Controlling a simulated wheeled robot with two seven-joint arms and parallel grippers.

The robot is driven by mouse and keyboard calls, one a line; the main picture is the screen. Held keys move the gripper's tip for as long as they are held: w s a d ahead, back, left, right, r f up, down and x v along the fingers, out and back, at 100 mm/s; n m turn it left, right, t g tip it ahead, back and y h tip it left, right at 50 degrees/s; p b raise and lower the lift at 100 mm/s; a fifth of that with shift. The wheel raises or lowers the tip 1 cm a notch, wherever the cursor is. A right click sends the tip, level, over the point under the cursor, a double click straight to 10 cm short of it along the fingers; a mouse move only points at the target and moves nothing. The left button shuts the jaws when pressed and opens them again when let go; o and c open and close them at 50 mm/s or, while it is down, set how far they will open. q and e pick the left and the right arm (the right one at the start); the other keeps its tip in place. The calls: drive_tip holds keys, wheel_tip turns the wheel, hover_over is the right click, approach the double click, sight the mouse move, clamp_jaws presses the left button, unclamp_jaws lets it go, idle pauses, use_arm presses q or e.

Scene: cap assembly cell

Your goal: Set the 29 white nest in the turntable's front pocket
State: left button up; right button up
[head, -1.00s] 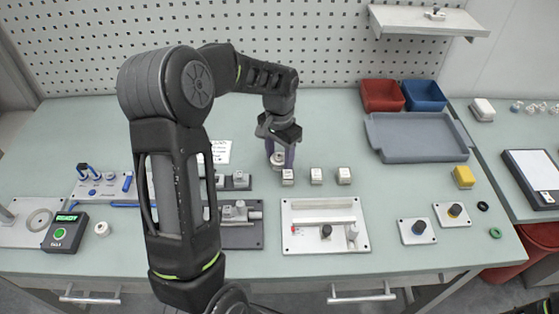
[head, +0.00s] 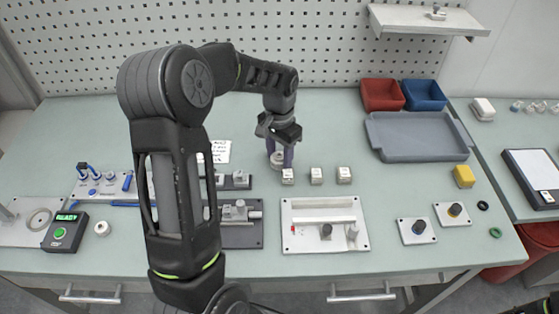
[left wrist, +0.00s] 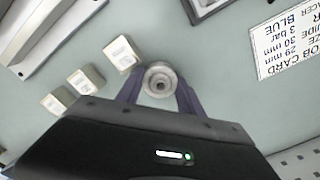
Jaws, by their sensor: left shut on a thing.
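A round white nest (left wrist: 159,80) with a hole in its middle sits between the two purple fingers of my left gripper (left wrist: 158,92) in the left wrist view. In the head view my left gripper (head: 281,156) points down at the back middle of the bench, shut on the nest (head: 277,159), low at the bench top. I cannot read a size on the nest. A grey plate with a round ring (head: 39,219) lies at the far left; I cannot tell whether it is the turntable, and no front pocket shows clearly. My right gripper is not in view.
Several small white blocks (head: 316,175) stand just right of the nest. A white fixture plate (head: 300,246) lies in front of them. A job card (left wrist: 287,40) lies behind. A green-lit box (head: 63,233) and a white ring (head: 101,228) are at left. My left arm hides part of the bench.

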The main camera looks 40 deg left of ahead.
use_arm(q)
wheel_tip(320, 180, up, 10)
drive_tip(key=shift+r+b, duration=0.1)
drive_tip(key=shift+b, duration=0.6)
idle(0.8)
